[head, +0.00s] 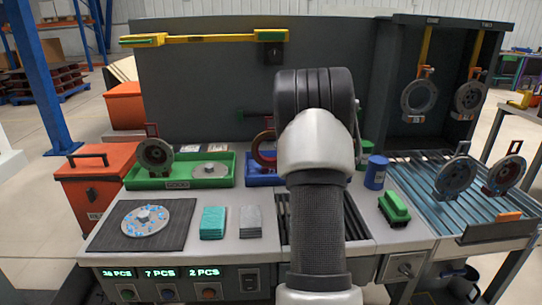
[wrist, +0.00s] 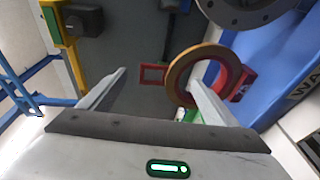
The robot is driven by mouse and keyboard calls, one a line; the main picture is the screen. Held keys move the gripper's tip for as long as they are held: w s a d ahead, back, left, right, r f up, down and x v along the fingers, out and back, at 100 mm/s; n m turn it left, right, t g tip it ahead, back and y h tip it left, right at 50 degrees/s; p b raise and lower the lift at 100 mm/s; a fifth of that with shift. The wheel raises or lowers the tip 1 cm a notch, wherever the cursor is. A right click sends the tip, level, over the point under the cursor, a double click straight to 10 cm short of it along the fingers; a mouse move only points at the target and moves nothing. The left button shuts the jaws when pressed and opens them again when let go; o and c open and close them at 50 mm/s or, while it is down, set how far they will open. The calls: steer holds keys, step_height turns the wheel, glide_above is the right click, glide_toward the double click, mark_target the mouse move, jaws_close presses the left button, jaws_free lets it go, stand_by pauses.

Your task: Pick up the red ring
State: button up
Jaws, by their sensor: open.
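A round ring with a brownish-orange rim and red inner edge (wrist: 175,66) shows at the centre right of the wrist view. A red square frame (wrist: 145,75) lies just left of it. In the head view a reddish-brown ring (head: 258,146) stands over the blue tray (head: 252,178), partly hidden by my arm. My gripper (wrist: 158,79) is open, its fingers wide apart. The right finger overlaps the ring's lower left part in the wrist view; I cannot tell whether it touches or passes inside. In the head view my arm hides the gripper.
A green tray (head: 232,178) with a metal disc stands left of the blue tray. A blue can (head: 376,172) and green brush (head: 394,207) stand right of my arm. A dark grey disc (wrist: 243,8) hangs close above the ring in the wrist view. A back panel (head: 200,80) closes the rear.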

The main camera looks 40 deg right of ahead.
steer(key=shift+b+x, duration=0.35)
steer(key=shift+x, duration=2.65)
steer(key=shift+a+f, duration=0.1)
steer(key=shift+a, duration=0.05)
steer(key=c, duration=2)
steer(key=shift+r, duration=0.25)
jaws_close()
